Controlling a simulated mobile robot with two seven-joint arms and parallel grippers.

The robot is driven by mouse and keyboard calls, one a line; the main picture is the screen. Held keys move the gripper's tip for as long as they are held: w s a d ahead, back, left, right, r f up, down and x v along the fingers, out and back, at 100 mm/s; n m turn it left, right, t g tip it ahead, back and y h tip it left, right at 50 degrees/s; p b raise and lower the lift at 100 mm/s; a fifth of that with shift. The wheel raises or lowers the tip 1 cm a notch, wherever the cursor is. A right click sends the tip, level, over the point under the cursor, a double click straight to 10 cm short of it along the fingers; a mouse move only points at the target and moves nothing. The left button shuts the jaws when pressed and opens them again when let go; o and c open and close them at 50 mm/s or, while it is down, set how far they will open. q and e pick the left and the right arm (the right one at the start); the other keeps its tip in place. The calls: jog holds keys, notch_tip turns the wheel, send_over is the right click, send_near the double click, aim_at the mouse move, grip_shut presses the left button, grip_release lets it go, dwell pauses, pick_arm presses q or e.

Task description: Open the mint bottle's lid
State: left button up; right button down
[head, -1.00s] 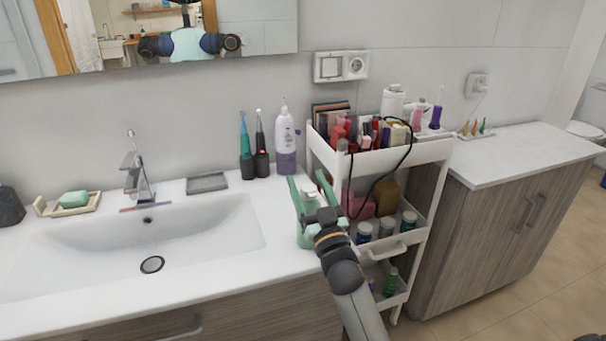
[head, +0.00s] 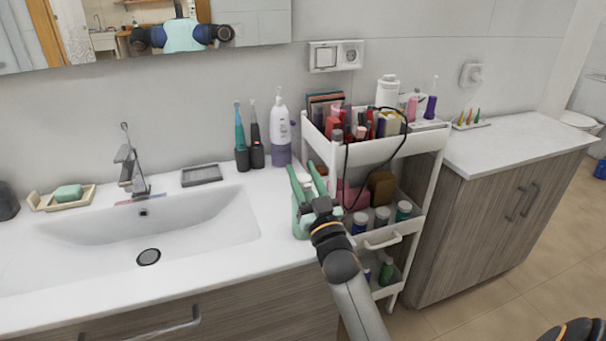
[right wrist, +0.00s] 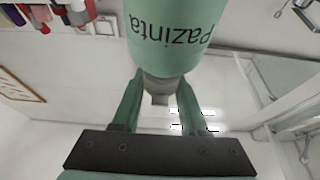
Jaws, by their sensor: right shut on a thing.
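The mint bottle (head: 297,222) stands upright on the counter's right end, near the cart, partly hidden behind my right gripper. My right gripper (head: 303,172) has green fingers and is shut on the cap from both sides. In the right wrist view the mint bottle (right wrist: 178,30) appears upside down with the text "Pazinta", and its grey cap (right wrist: 160,88) lies between the fingers (right wrist: 155,100). My left gripper is not in view.
A white cart (head: 375,150) full of cosmetics stands just right of the bottle. A white and purple pump bottle (head: 281,135) and two toothbrushes (head: 249,150) stand behind it. The sink (head: 150,240) lies to the left.

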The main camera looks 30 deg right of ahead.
jog(key=shift+r, duration=0.1)
